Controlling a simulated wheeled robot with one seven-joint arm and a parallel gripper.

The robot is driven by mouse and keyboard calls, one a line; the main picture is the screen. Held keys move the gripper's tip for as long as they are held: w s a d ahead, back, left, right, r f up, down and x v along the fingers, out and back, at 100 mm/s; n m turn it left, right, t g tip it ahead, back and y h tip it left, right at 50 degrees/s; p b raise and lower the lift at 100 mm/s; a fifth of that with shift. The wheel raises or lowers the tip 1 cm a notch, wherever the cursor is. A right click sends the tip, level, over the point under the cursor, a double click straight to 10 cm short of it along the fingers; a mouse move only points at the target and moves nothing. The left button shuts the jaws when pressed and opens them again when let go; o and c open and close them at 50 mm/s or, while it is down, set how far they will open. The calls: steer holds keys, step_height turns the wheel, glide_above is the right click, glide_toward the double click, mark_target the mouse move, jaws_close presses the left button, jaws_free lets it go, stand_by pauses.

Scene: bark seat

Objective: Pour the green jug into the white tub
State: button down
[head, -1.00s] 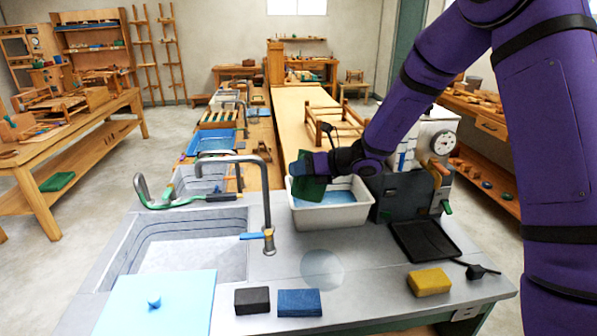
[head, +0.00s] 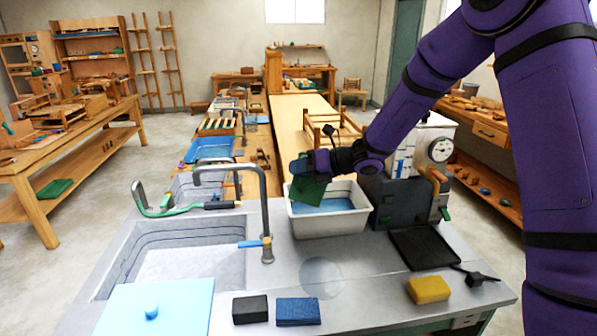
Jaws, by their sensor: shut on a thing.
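The green jug (head: 306,192) is tilted over the left part of the white tub (head: 331,225). My gripper (head: 314,166) is shut on the jug, and my purple arm reaches to it from the right. The tub stands on the grey counter behind the tap, with blue inside it that looks like liquid. The jug's mouth is not clear, and I cannot see a stream coming from it. The jug and gripper hide part of the tub's back left rim.
A dark grey machine with a dial (head: 411,196) stands right of the tub, with a black tray (head: 424,249) before it. A tall tap (head: 266,205) rises at the tub's left beside the sink (head: 180,262). Black, blue (head: 298,311) and yellow (head: 428,289) blocks lie in front.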

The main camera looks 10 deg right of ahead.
steer(key=shift+w+d+r+m+g+y, duration=0.15)
steer(key=shift+w+d+r+m+y, duration=0.35)
steer(key=shift+r, duration=0.6)
steer(key=shift+w+d+r+m+g+y, duration=0.25)
steer(key=shift+w+r+m, duration=0.2)
steer(key=shift+r+m, duration=0.45)
steer(key=shift+w+d+r+m+g+y, duration=0.1)
steer(key=shift+w+d+r+m+y, duration=0.3)
steer(key=shift+r, duration=0.85)
steer(key=shift+w+d+r+m+y, duration=0.15)
steer(key=shift+w+d+r+m, duration=0.2)
steer(key=shift+w+d+m, duration=0.15)
steer(key=shift+w+d+r+m+y, duration=0.15)
steer(key=shift+w+d+r+m, duration=0.15)
steer(key=shift+w, duration=0.35)
steer(key=shift+w+d+r+m+y, duration=0.15)
steer(key=shift+w+d+r+m, duration=0.2)
steer(key=shift+w+m, duration=0.2)
stand_by(0.6)
steer(key=shift+s, duration=0.1)
